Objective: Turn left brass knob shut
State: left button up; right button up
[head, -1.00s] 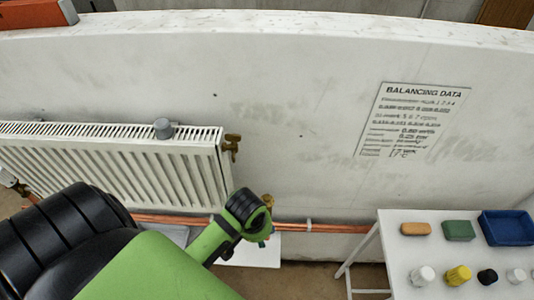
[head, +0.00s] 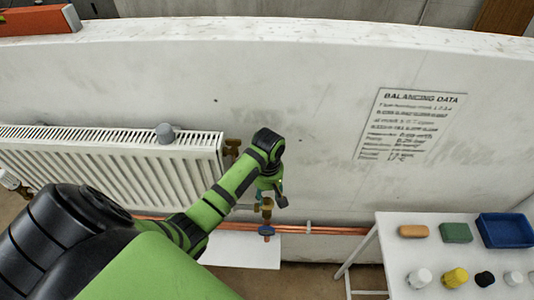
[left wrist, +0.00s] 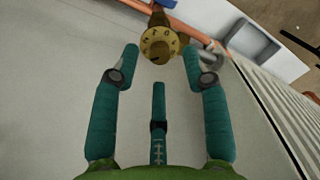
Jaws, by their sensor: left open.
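A brass knob (left wrist: 159,44) with dark numbers on its round face shows in the left wrist view, at the top middle. It sits on a valve by the copper pipe; in the head view the brass valve (head: 267,205) is partly covered by my gripper. My left gripper (left wrist: 160,57) is open, with teal fingers on either side of the knob in the picture and a third finger lower in the middle. The knob appears just beyond the fingertips, with gaps on both sides. In the head view the left gripper (head: 271,188) is small and partly hidden. My right gripper is out of view.
A white radiator (head: 130,170) with a grey cap (head: 165,133) stands on the left, with brass fittings (head: 232,147) at its right end. A blue handle (head: 266,231) sits below the valve. A white table (head: 390,265) with blocks, knobs and a blue tray (head: 505,230) stands right.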

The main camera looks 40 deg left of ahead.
aim_at(267, 202)
pick_arm(q)
jog(key=shift+f, duration=1.3)
grip_shut()
jog(key=shift+m, duration=0.3)
